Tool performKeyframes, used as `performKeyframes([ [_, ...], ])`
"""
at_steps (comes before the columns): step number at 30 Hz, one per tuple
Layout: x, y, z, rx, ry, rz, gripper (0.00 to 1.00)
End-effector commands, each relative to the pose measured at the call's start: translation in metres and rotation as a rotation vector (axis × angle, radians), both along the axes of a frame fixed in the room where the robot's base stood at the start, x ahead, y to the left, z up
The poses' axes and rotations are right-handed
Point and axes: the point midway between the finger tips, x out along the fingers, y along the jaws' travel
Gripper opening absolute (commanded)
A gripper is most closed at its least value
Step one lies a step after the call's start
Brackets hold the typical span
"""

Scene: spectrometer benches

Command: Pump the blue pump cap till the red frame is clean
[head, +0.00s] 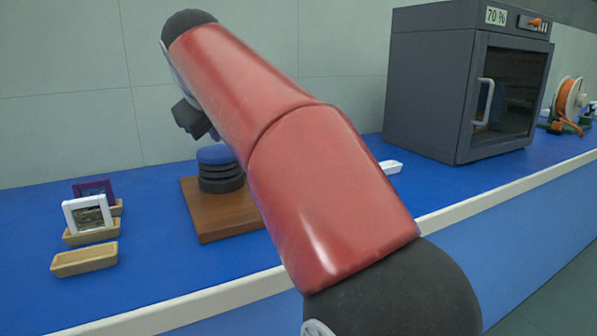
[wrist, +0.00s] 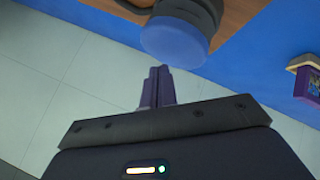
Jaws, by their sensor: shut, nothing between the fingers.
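The blue pump cap (head: 215,155) sits on a black ribbed bellows (head: 221,180) on a brown wooden base (head: 215,222). In the wrist view the cap (wrist: 173,42) lies just beyond my fingertips. My gripper (head: 190,120) is shut and empty. In the head view it shows above the cap and a little to its left, with a gap between them. Its closed fingers also show in the wrist view (wrist: 158,72). I see no red frame in either view. My red arm covers the middle of the head view and part of the bench.
At left, a purple frame (head: 94,188) and a white frame (head: 88,214) with a picture stand in wooden holders. An empty wooden holder (head: 85,260) lies in front. A small white piece (head: 391,167) shows right of my arm. A dark cabinet (head: 430,80) stands at right.

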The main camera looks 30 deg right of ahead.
Motion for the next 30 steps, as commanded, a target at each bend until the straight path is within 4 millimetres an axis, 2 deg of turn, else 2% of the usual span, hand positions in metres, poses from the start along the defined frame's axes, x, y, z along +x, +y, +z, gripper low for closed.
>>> performKeyframes([
  [18,0.0,0.0,0.056,0.001,-0.001,0.0,0.0],
  [30,0.0,0.0,0.06,0.0,-0.001,0.001,0.0],
])
